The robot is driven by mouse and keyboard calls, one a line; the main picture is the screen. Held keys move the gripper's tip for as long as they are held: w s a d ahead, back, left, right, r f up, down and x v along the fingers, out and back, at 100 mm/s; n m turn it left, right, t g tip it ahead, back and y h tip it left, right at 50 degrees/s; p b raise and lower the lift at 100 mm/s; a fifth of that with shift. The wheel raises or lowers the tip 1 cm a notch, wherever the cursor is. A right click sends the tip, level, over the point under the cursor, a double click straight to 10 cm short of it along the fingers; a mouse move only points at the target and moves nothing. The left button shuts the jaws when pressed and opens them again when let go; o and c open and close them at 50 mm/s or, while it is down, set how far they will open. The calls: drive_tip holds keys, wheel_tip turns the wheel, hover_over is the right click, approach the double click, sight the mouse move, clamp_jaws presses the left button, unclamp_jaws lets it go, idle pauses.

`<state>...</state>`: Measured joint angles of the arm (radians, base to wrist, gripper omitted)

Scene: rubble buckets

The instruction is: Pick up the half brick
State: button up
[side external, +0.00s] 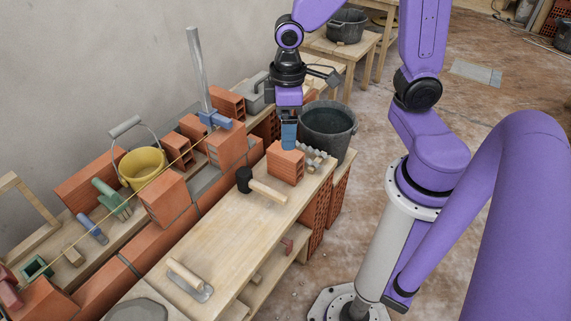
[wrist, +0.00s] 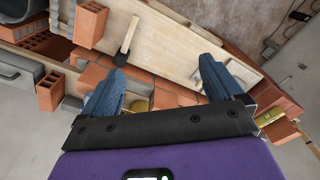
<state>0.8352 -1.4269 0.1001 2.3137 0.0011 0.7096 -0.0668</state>
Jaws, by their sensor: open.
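The half brick (side external: 285,166), orange-red, sits on the far end of the wooden bench top in the side view, beside the black mallet head. My gripper (side external: 289,136) has blue fingers and points down, appearing just above the half brick in the side view. In the wrist view my gripper (wrist: 158,68) is open, its fingers spread wide and empty. The depth gap to the brick is hard to tell.
The mallet (side external: 262,188) lies close beside the half brick. A dark bucket (side external: 328,125) stands behind it, with small grey pieces (side external: 316,154) nearby. A brick wall with a yellow bucket (side external: 143,166) runs along the left. A trowel (side external: 189,279) lies at the near end; the bench middle is clear.

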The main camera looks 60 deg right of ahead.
drive_tip(key=w+d+f+m, duration=0.4)
drive_tip(key=w+d+f, duration=0.3)
drive_tip(key=w+d, duration=0.25)
drive_tip(key=m, duration=0.4)
hover_over(285, 152)
wheel_tip(285, 152, down, 8)
drive_tip(key=r, duration=0.1)
wheel_tip(285, 152, down, 11)
drive_tip(key=shift+s+d+f, duration=0.1)
drive_tip(key=shift+s, duration=0.05)
drive_tip(key=shift+d+f, duration=0.1)
drive_tip(key=shift+f, duration=2.8)
drive_tip(key=shift+w, duration=0.2)
clamp_jaws()
drive_tip(key=shift+r, duration=0.15)
